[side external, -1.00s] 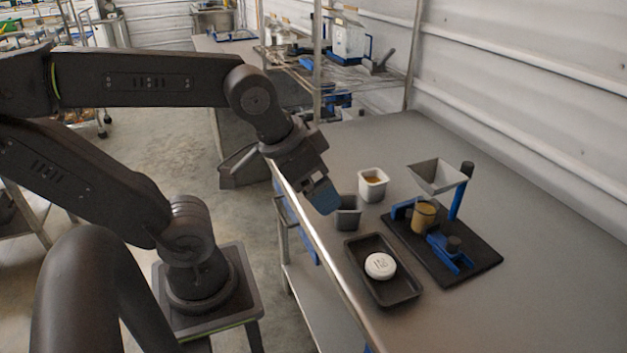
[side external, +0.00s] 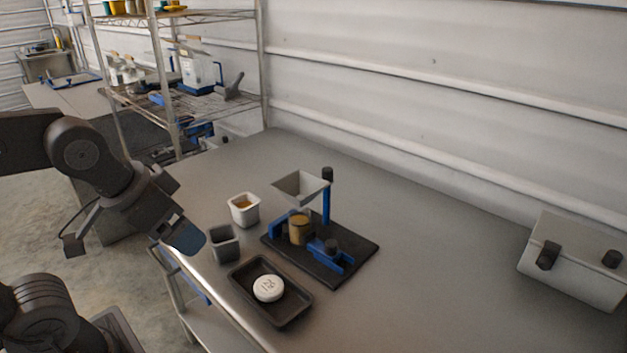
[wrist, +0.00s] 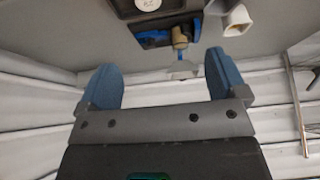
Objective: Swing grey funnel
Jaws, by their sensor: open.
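The grey funnel (side external: 300,187) is a square hopper on a blue post (side external: 326,203) with a black knob on top. It sits above a tan-filled cup (side external: 300,229) in a blue holder on a black base plate (side external: 361,255). In the wrist view the funnel (wrist: 182,72) shows small, ahead between the fingers.
A white cup with brown contents (side external: 243,209) and a dark grey cup (side external: 223,244) stand left of the fixture. A black tray (side external: 297,312) holds a white labelled disc (side external: 268,288). A grey box with black knobs (side external: 578,259) stands at the right. The table behind the fixture is clear.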

